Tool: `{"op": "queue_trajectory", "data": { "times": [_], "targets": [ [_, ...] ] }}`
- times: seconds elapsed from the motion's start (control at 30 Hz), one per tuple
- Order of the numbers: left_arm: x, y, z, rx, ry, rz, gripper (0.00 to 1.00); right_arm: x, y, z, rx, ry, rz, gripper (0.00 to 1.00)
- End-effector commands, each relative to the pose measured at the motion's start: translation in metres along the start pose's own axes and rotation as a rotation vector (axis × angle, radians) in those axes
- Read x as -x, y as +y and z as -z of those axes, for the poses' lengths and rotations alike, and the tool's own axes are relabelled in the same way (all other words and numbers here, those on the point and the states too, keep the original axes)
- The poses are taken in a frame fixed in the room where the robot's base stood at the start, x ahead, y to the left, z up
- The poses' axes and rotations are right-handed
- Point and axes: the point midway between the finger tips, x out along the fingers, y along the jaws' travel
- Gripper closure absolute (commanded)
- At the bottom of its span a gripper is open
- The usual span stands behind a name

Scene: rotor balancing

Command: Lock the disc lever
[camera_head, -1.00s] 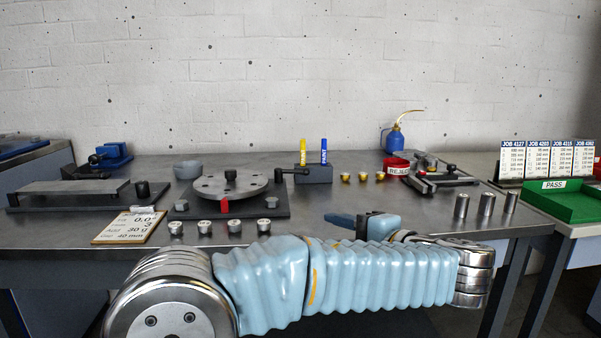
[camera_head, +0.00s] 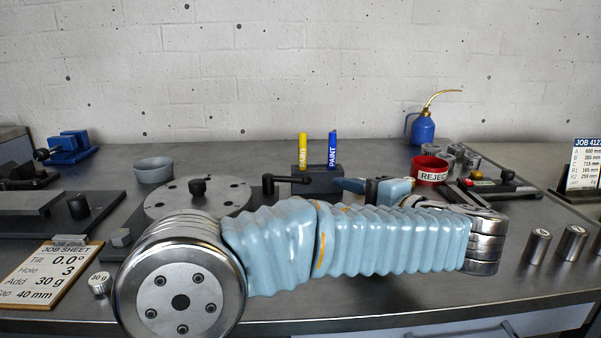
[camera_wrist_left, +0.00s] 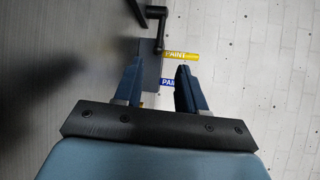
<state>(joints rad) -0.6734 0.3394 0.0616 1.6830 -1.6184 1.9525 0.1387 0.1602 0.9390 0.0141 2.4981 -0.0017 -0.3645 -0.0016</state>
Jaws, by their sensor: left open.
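The grey disc (camera_head: 165,198) lies flat with a black knob (camera_head: 197,187) at its centre. In the left wrist view the gripper (camera_wrist_left: 160,68) is open and empty, and the lever (camera_wrist_left: 158,14) shows beyond the fingertips. My left arm hides the near side of the disc. My right gripper is not in view.
A paint-pen holder (camera_head: 318,178) with a yellow pen (camera_head: 303,150) and a blue pen (camera_head: 332,150) stands behind the lever. A red reject bowl (camera_head: 430,172) and a fixture (camera_head: 495,188) are to the right. A job sheet (camera_head: 55,272) lies front left.

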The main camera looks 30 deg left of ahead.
Motion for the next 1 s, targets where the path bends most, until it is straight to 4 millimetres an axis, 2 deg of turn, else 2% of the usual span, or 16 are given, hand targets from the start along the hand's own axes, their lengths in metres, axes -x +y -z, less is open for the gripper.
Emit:
{"op": "queue_trajectory", "data": {
  "times": [0.17, 0.4, 0.6, 0.8, 1.0],
  "targets": [
    [-0.023, 0.0, -0.001, 0.0, -0.004, -0.001, 0.6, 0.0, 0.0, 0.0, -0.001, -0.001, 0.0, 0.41],
    [-0.079, 0.0, -0.001, 0.0, -0.006, -0.002, 0.6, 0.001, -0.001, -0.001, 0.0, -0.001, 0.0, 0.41],
    [-0.117, 0.0, -0.001, 0.0, -0.004, -0.001, 0.6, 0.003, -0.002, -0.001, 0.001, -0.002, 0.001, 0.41],
    [-0.134, 0.0, 0.0, 0.0, -0.001, 0.0, 0.6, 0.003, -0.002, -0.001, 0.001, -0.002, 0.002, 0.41],
    [-0.137, 0.0, 0.0, 0.0, -0.001, 0.0, 0.6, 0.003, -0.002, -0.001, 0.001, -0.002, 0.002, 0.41]
  ]
}}
